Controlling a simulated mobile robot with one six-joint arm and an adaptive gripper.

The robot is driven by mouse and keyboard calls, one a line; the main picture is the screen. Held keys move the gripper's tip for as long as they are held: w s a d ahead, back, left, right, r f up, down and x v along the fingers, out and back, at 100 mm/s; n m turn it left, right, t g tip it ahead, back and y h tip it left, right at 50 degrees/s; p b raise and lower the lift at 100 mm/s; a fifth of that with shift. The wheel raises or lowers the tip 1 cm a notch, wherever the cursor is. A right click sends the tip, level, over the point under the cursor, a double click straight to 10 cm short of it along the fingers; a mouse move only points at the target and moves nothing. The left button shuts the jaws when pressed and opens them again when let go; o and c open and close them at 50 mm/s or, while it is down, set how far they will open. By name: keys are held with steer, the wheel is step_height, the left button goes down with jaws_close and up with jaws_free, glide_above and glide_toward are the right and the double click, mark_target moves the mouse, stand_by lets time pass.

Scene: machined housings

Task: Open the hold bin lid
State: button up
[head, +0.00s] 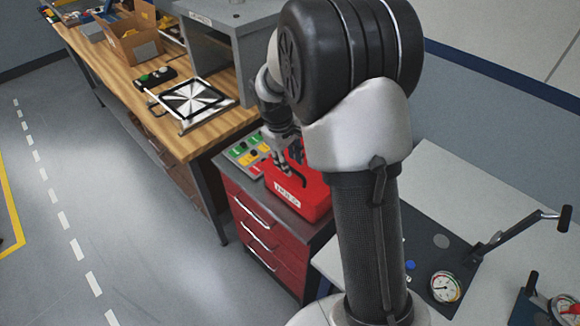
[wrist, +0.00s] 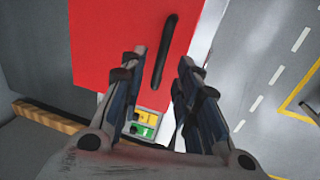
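The red hold bin (head: 305,205) stands on the red drawer cabinet, with a white label on its front. Its red lid (wrist: 105,40) looks shut and fills the upper left of the wrist view. A black bar handle (wrist: 166,50) runs along the lid; part of it also shows in the head view (head: 293,176). My gripper (wrist: 162,62) is open, with one finger on each side of the handle in the wrist view. In the head view my gripper (head: 281,160) is over the bin, partly hidden by my arm. I cannot tell whether the fingers touch the handle.
A tray of green, yellow and red pieces (head: 243,150) lies behind the bin on the cabinet (head: 262,232). A wooden workbench (head: 205,135) stands behind, with a cardboard box (head: 130,40). A pale table (head: 450,180) with a gauge (head: 446,287) is at right. The left floor is clear.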

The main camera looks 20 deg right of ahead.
steer(key=shift+w+d+f, duration=0.1)
steer(key=shift+d+f, duration=0.1)
steer(key=shift+f, duration=0.85)
steer(key=shift+c, duration=0.6)
jaws_close()
